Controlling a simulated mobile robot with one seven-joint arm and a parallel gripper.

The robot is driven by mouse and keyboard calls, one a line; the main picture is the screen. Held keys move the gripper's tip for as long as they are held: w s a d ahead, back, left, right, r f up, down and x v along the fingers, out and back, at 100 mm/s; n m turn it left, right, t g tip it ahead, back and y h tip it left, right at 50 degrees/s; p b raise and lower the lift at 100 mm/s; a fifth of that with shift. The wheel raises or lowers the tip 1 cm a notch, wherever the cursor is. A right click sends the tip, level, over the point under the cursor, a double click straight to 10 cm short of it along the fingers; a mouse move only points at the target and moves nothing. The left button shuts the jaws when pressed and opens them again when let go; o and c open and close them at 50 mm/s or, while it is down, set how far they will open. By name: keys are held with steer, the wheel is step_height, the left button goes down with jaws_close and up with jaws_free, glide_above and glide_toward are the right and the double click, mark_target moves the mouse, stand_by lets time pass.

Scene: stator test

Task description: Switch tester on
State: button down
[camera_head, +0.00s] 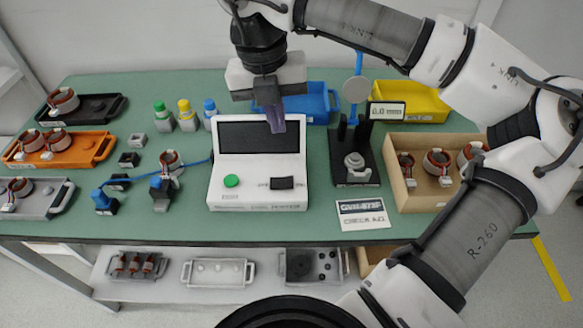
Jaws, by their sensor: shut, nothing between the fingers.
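The tester (258,192) is a white box with a dark screen (245,137) on its raised back panel. Its sloped front has a round green button (232,181) at the left and a black rocker switch (283,183) to the right of it. The screen looks dark, with no readout that I can make out. My gripper (277,129) points down in front of the right part of the screen, above and behind the rocker switch. Its fingers are shut with nothing between them. Whether the fingertips touch the tester cannot be told from this view.
To the left are an orange tray (85,158) with stators and blue clamps (104,202) on a cable. To the right are a black gauge stand (351,178) and a wooden box (400,198) of stators. A blue bin (320,103) stands behind. A printed card (362,214) lies near the front edge.

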mark_target(288, 181)
stand_by(0.3)
steer(key=f+p, duration=0.1)
steer(key=f, duration=0.3)
steer(key=d+f+p, duration=0.1)
steer(key=f, duration=0.4)
steer(key=f+p, duration=0.1)
steer(key=f, duration=0.4)
steer(key=shift+d, duration=0.3)
steer(key=shift+d+f+y+b, duration=0.25)
steer(key=shift+f+b, duration=0.3)
steer(key=shift+b, duration=0.55)
steer(key=shift+s+a+r+p, duration=0.1)
steer(key=shift+r+p, duration=0.3)
steer(key=shift+p, duration=0.05)
steer(key=shift+a, duration=0.2)
steer(key=shift+a+r+b, duration=0.15)
steer(key=shift+a+b, duration=0.2)
steer(key=shift+a, duration=0.3)
